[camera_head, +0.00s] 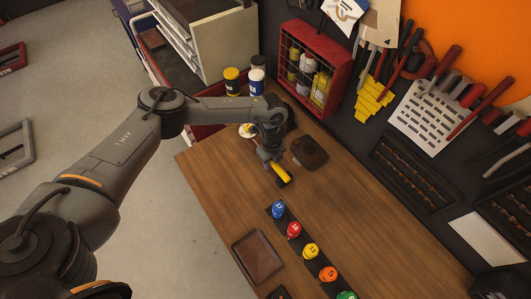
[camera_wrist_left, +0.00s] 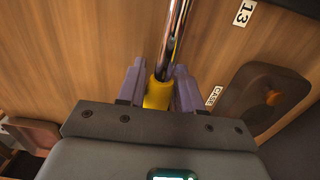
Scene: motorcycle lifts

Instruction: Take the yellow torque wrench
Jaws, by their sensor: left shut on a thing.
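The yellow torque wrench (camera_head: 283,176) shows in the head view as a short yellow piece at my left gripper, over the wooden bench. In the left wrist view its yellow part (camera_wrist_left: 158,94) sits between the fingers, and a shiny metal shaft runs up from it out of the picture. My left gripper (camera_head: 272,164) is shut on the yellow part; its two fingers (camera_wrist_left: 158,88) flank it in the wrist view. Most of the wrench is hidden in the head view. I cannot tell whether it touches the bench. My right gripper is not in view.
Numbered coloured pieces (camera_head: 311,251) stand in a row on a dark strip. A brown tray (camera_head: 257,257) lies beside them, and a dark brown case (camera_head: 310,152) lies right of the gripper. Jars (camera_head: 232,80) and a red wire-front cabinet (camera_head: 316,68) stand behind. Tools hang on the wall.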

